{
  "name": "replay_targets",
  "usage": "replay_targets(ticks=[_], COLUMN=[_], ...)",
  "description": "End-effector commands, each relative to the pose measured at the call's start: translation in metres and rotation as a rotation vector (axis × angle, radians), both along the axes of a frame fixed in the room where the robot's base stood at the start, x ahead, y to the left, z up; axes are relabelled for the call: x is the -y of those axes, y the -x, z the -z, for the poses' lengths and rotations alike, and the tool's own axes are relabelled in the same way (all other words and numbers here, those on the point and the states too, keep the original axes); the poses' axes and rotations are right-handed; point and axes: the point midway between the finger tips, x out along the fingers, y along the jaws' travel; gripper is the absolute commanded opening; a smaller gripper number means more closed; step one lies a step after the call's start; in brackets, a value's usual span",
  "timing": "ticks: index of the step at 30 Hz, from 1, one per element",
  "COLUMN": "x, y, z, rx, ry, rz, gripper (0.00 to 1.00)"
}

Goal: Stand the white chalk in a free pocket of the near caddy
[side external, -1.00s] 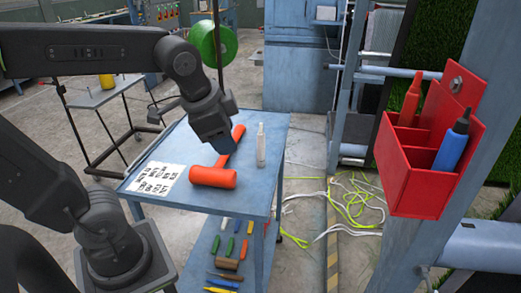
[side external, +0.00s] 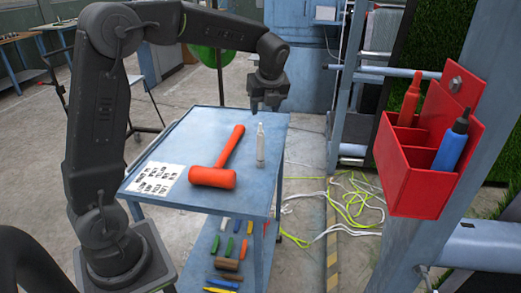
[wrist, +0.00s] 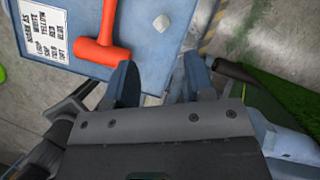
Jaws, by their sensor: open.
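The white chalk (side external: 260,147), a slim bottle-shaped stick with a narrow tip, stands upright on the blue table near its right edge. In the wrist view its pale end (wrist: 162,23) shows ahead of the fingers. My gripper (side external: 267,106) hangs above the chalk, pointing down; in the wrist view my gripper (wrist: 160,76) has its fingers apart with nothing between them. The red caddy (side external: 407,192) is fixed on the post at the right. A red chalk (side external: 410,103) stands in a back pocket and a blue one (side external: 451,146) in a front-right pocket. The front-left pocket looks empty.
An orange-red mallet (side external: 213,176) lies on the blue table (side external: 200,128), left of the chalk, beside a printed sheet (side external: 158,178). The lower shelf holds several coloured sticks. Cables lie on the floor between table and post.

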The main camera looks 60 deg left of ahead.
Motion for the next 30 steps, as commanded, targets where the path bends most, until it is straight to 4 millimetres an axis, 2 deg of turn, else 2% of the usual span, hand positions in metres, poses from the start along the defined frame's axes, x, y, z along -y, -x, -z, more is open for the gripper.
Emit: replay_targets(ticks=[1,6,14,21,30], x=[-0.004,-0.014,-0.021,-0.033,-0.037], y=[-0.001,-0.004,-0.006,-0.01,-0.011], z=[0.012,0.037,0.054,0.086,0.095], rx=[-0.005,-0.003,0.0,-0.002,0.001], ry=[0.0,0.0,0.001,0.001,0.001], rz=[-0.002,-0.002,-0.002,-0.002,-0.001], gripper=[0.49,0.49,0.49,0.49,0.49])
